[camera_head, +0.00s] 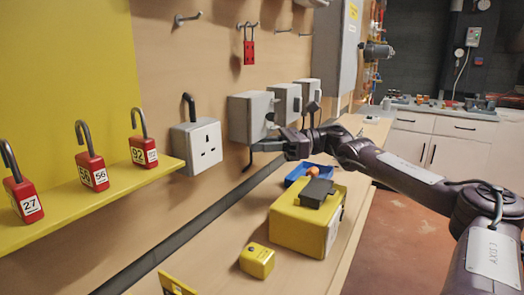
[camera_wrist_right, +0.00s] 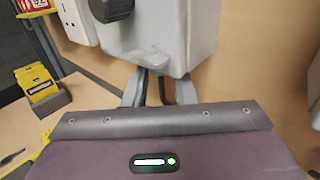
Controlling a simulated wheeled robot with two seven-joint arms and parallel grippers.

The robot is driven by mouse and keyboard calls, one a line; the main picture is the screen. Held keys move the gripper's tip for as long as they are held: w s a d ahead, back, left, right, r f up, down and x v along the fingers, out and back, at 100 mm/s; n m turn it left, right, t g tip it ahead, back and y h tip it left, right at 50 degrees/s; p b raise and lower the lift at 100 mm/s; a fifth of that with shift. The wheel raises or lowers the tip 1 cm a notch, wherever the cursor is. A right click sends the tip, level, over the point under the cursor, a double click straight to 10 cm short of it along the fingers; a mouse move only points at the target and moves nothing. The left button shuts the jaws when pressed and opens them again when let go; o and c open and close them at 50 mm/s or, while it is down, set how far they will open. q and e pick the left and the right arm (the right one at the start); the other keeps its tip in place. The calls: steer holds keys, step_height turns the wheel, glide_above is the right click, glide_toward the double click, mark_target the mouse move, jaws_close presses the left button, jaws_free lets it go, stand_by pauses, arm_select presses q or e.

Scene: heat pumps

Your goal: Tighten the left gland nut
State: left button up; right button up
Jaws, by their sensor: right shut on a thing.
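The cable hangs below the box in the head view (camera_head: 249,160). My left gripper is not in view.
A white socket box (camera_head: 197,146) is left of the grey box. More grey boxes (camera_head: 286,104) follow to the right. Below are a yellow case (camera_head: 300,228), a blue tray (camera_head: 296,176) and a small yellow block (camera_head: 257,261) on the bench. Red padlocks (camera_head: 92,170) stand on a yellow shelf.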

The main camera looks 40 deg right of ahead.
steer(key=shift+d+r, duration=0.1)
steer(key=shift+r, duration=0.2)
steer(key=o, duration=0.8)
steer(key=shift+w, duration=0.1)
steer(key=shift+o, duration=1)
steer(key=shift+f, duration=0.25)
arm_select(q)
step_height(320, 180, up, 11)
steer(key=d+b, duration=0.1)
steer(key=b, duration=0.2)
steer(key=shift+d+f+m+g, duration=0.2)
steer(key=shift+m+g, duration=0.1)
arm_select(e)
steer(key=v, duration=0.7)
steer(key=shift+s+d, duration=0.25)
steer(key=shift+s, duration=0.05)
